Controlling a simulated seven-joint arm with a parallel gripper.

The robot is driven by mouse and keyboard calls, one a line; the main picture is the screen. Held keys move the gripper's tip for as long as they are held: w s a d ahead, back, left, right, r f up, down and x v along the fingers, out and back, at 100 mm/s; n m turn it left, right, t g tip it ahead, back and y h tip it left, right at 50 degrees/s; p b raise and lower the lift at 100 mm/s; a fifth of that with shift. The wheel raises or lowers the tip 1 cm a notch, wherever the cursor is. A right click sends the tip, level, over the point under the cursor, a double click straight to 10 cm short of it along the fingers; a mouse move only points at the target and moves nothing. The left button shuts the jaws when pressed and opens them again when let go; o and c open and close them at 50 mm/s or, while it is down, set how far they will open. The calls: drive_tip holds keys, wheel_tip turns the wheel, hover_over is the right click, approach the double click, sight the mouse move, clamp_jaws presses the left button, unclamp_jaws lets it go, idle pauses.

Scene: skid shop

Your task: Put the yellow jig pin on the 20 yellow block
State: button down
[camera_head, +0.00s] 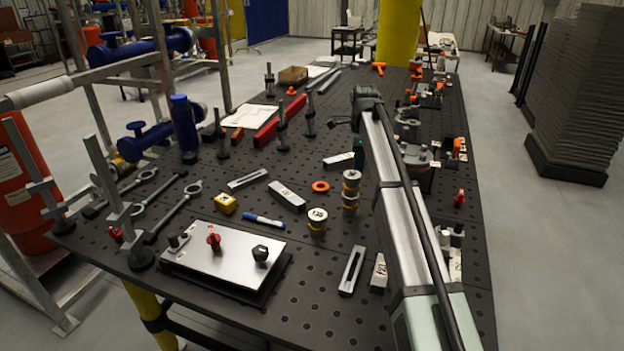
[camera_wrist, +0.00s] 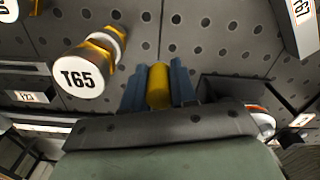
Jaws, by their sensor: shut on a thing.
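The yellow jig pin (camera_wrist: 158,88) is a short yellow cylinder, seen in the wrist view between the two blue fingers of my gripper (camera_wrist: 158,84). The fingers are shut on it, one on each side. Its lower end is hidden behind the gripper body. In the head view my arm crosses the right of the table, and I cannot make out the fingers or the pin. A small yellow block (camera_head: 225,203) with a label sits on the table left of centre, behind the metal plate. Its label is too small to read.
Round stacked pieces (camera_head: 317,222) stand mid-table, near a blue marker (camera_head: 263,221) and an orange ring (camera_head: 320,186). A metal plate (camera_head: 215,266) with knobs lies at the front left.

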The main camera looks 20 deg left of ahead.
drive_tip(key=shift+s+a+r, duration=0.15)
drive_tip(key=shift+a+r, duration=0.1)
drive_tip(key=shift+a, duration=0.1)
drive_tip(key=s+a+r+n, duration=0.1)
drive_tip(key=s+a+n, duration=0.1)
drive_tip(key=s+a, duration=0.5)
drive_tip(key=s+a+n, duration=0.1)
drive_tip(key=s+a, duration=0.2)
drive_tip(key=a, duration=0.8)
wheel_tip(320, 180, up, 3)
hover_over(225, 198)
drive_tip(key=shift+m, duration=0.3)
drive_tip(key=shift+s+f, duration=0.15)
drive_tip(key=shift+f, duration=4.75)
drive_tip(key=c, duration=0.9)
unclamp_jaws()
drive_tip(key=shift+f, duration=0.15)
